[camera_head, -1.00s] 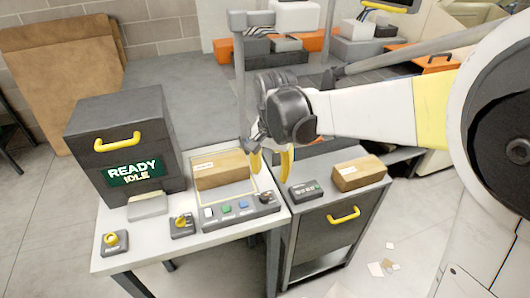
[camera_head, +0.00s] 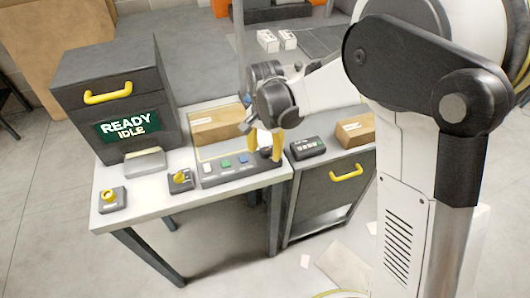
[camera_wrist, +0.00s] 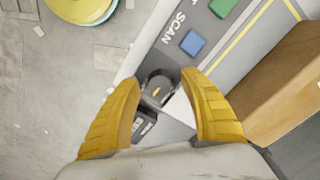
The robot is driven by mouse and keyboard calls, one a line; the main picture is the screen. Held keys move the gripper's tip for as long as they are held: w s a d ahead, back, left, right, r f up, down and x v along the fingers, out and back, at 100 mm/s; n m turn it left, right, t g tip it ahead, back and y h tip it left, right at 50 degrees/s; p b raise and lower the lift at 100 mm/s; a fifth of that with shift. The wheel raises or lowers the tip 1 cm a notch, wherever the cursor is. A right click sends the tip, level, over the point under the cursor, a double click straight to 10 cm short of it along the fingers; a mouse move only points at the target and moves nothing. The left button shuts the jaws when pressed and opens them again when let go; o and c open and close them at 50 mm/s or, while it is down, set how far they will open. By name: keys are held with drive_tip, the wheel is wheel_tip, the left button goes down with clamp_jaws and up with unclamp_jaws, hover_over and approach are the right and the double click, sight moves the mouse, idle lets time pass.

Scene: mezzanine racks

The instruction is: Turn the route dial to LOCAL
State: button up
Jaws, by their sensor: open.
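A dark round knob (camera_head: 265,153), apparently the route dial, sits at the right end of the grey control panel (camera_head: 238,178). In the wrist view the knob (camera_wrist: 158,88) shows a small orange mark on top, between my yellow fingers. My gripper (camera_head: 265,148) is open, with one finger on each side of the knob. I cannot tell whether the fingers touch it. The wrist view also shows the open gripper (camera_wrist: 165,98). A small dark label plate (camera_wrist: 146,124) lies beside the knob, partly hidden; I cannot read its settings.
Blue, green and white buttons line the panel, left of the knob. A brown box (camera_head: 215,126) lies behind it. Two yellow-knobbed boxes (camera_head: 110,198) (camera_head: 180,179) and a dark cabinet reading READY IDLE (camera_head: 128,125) stand left. A small keypad (camera_head: 308,148) stands right.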

clamp_jaws()
drive_tip(key=shift+n, duration=0.3)
drive_tip(key=n, duration=0.3)
drive_tip(key=shift+n, duration=0.3)
drive_tip(key=n, duration=0.4)
drive_tip(key=shift+n+p, duration=0.3)
drive_tip(key=n, duration=0.4)
drive_tip(key=shift+n, duration=2.5)
